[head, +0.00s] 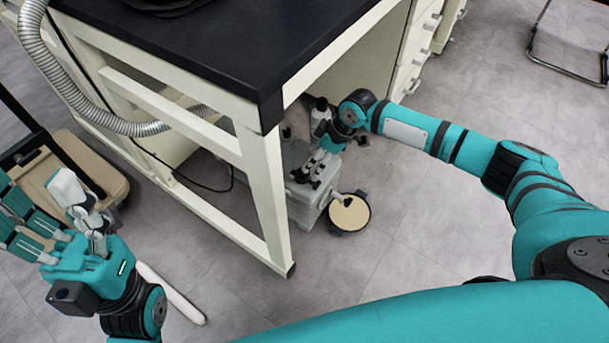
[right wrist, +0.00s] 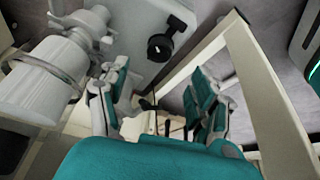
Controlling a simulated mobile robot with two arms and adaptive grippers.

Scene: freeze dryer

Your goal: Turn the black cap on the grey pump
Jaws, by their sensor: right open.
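The grey pump (head: 307,208) stands on the floor under the bench, partly hidden by the bench leg and my right gripper. Its grey top (right wrist: 133,32) fills the upper part of the right wrist view. The black cap (right wrist: 159,47) is a round black knob with a short bar on that grey surface. In the head view I cannot make the cap out clearly. My right gripper (head: 310,172) is over the pump; its fingers (right wrist: 158,95) are apart and empty, with the cap beyond them, not touched. My left gripper (head: 50,215) is at the far left, fingers apart.
The bench (head: 205,38) has a black top and pale legs; a leg (head: 265,190) stands close beside the pump. A round pan (head: 349,213) lies at the pump's front. A ribbed hose (head: 65,88) hangs at the left.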

